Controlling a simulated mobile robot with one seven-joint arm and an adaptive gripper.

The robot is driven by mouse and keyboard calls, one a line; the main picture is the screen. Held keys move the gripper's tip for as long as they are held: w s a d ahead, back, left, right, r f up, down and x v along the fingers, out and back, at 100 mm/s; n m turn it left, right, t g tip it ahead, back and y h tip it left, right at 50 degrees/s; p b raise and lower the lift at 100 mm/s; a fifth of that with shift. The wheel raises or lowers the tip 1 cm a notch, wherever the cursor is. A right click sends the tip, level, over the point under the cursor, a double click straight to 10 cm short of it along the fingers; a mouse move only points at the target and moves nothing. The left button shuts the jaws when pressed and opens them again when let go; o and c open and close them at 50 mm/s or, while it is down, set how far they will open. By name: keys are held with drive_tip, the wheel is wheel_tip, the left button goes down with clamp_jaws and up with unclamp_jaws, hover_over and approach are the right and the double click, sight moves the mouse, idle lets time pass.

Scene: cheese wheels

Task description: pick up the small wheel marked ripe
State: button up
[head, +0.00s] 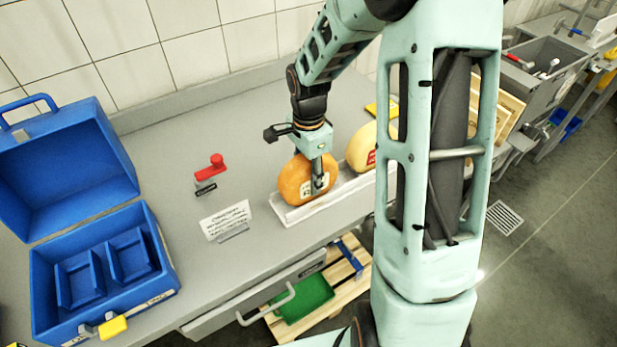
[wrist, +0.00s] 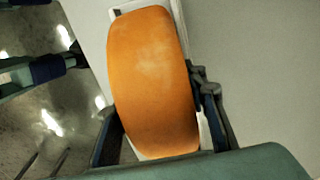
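An orange cheese wheel (head: 297,180) stands on edge in a white trough (head: 299,216) on the counter. It carries a pale label (head: 305,189) that I cannot read. My gripper (head: 318,182) is down over this wheel, one finger in front of its near face. In the wrist view the orange wheel (wrist: 152,85) fills the space between the fingers of my gripper (wrist: 158,115). A thin pale strip shows between the wheel and the right finger. The far finger is hidden in the head view. A yellow wheel (head: 359,150) with a red label stands farther right, partly behind my arm.
An open blue case (head: 110,270) is at the left. The tiled wall bounds the back. The counter between case and trough is mostly clear.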

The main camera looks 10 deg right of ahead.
clamp_jaws()
drive_tip(key=shift+w+r, duration=0.1)
drive_tip(key=shift+r, duration=0.1)
